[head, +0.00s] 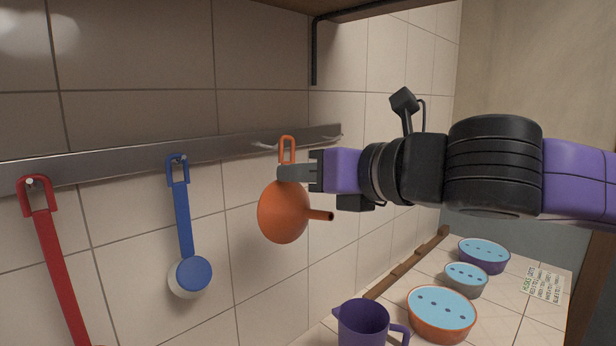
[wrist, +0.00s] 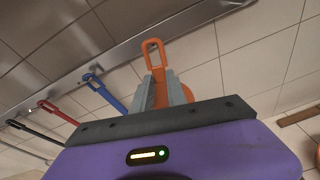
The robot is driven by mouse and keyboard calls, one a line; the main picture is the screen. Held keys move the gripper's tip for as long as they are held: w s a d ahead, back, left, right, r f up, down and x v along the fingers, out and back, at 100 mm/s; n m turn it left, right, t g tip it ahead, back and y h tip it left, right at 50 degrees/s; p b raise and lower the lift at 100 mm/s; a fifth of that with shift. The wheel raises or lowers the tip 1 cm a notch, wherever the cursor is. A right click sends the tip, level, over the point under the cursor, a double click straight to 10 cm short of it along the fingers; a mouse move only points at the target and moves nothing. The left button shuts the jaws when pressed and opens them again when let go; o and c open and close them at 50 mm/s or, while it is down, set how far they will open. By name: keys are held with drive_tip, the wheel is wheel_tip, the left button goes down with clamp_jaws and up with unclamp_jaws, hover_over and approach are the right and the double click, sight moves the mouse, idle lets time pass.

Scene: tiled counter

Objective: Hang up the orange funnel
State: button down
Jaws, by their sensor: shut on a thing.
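The orange funnel (head: 282,214) hangs in my gripper (head: 290,173), with its loop handle up and its spout pointing right. My gripper is shut on the handle just below the loop (head: 287,146). The metal rail (head: 110,158) runs along the tiled wall behind it. A bare hook (head: 264,145) shows just left of the loop; I cannot tell the depth between them. In the wrist view the loop (wrist: 146,58) stands up beyond the fingers (wrist: 165,92), near the rail (wrist: 130,41). The funnel's cone is mostly hidden there.
A blue ladle (head: 183,215) and a red utensil (head: 50,250) hang on the rail to the left. A shelf (head: 300,5) with a black bracket (head: 315,50) is above. A purple jug (head: 363,322) and lidded bowls (head: 440,312) stand on the counter below.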

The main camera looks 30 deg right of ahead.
drive_tip(key=shift+b+x, duration=0.35)
drive_tip(key=shift+x, duration=1.3)
drive_tip(key=shift+w+a+f, duration=0.2)
drive_tip(key=shift+w+a, duration=0.05)
drive_tip(key=shift+w, duration=0.3)
drive_tip(key=c, duration=1.3)
unclamp_jaws()
drive_tip(key=shift+o, duration=0.2)
drive_tip(key=v, duration=0.7)
drive_tip(key=shift+s+d+b, duration=0.15)
drive_tip(key=shift+s+b, duration=0.15)
drive_tip(key=shift+s, duration=0.05)
drive_tip(key=shift+f+p+v, duration=0.2)
drive_tip(key=shift+p+v, duration=0.1)
drive_tip(key=shift+v, duration=0.7)
drive_tip(key=shift+f+p+v, duration=0.2)
drive_tip(key=shift+p+v, duration=0.05)
drive_tip(key=shift+v, duration=0.7)
